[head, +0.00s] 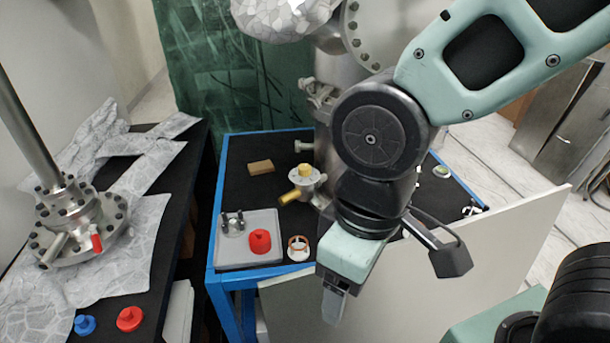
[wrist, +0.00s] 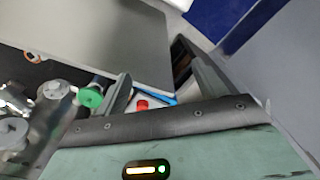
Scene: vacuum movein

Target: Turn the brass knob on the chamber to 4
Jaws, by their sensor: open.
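The metal chamber (head: 335,75) stands on the blue-framed table, partly hidden behind my arm. A small valve on its left side carries a yellow brass-coloured knob (head: 305,171) on top and a brass stub (head: 290,197) pointing left. Its number marks are too small to read. My gripper (head: 333,305) points down in front of the table's front edge, to the right of and nearer than the valve, apart from it. In the wrist view its two fingers (wrist: 157,68) are spread with nothing held between them. I cannot make out the brass knob in the wrist view.
A grey tray (head: 235,262) holds a metal fitting and a red cap (head: 259,241); a copper-coloured ring (head: 298,247) sits beside it. A brown block (head: 261,167) lies behind. A pale panel (head: 440,265) stands along the table's front. A green knob (wrist: 91,97) shows in the wrist view.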

